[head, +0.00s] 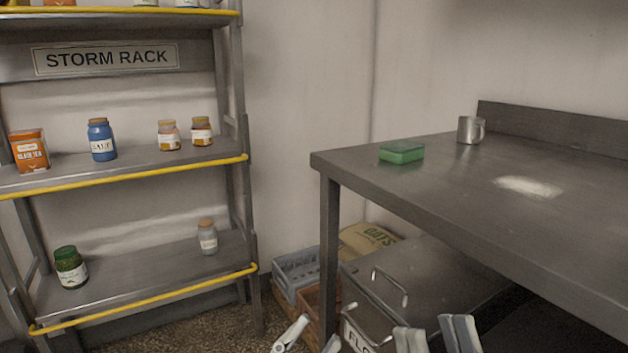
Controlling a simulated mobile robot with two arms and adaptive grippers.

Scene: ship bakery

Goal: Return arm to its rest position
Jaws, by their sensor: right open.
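My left gripper (314,335) is at the bottom edge, left of the right one. Its two pale fingertips stand apart, with nothing seen between them; the rest of it is cut off. My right gripper (433,334) is at the bottom edge, in front of the flour bin under the table. Its two grey fingers are apart and it is open, with nothing seen between them. The arms themselves are out of view.
The steel table (430,185) on the right carries a green sponge (401,152), a metal mug (470,130) and a white powder patch (528,187). The storm rack (110,175) with several jars stands left. A lidded bin (425,285) and crates (298,272) are below the table.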

